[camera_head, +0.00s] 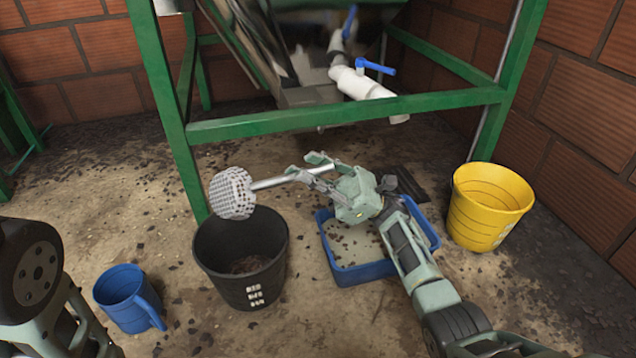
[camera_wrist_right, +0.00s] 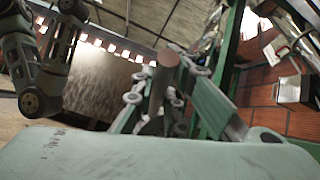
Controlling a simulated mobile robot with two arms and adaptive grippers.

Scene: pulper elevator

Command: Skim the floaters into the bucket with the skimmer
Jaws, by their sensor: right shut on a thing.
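The skimmer (camera_head: 234,193) has a pale perforated round head and a metal handle. My right gripper (camera_head: 318,168) is shut on the handle and holds the skimmer in the air. The handle's end also shows between the fingers in the right wrist view (camera_wrist_right: 166,62). The skimmer head is tilted on its side over the back rim of the black bucket (camera_head: 240,288). Dark bits lie in the bucket's bottom. The blue basin (camera_head: 372,272) holds cloudy liquid with dark floaters and is partly hidden beneath my right arm. Of my left arm, only links show at the left edge; its gripper is not visible.
A blue mug (camera_head: 127,298) stands left of the black bucket. A yellow bucket (camera_head: 488,207) stands right of the basin. A green metal frame (camera_head: 340,111) with a white pipe and blue valve handle (camera_head: 375,67) rises behind. Dark bits litter the floor.

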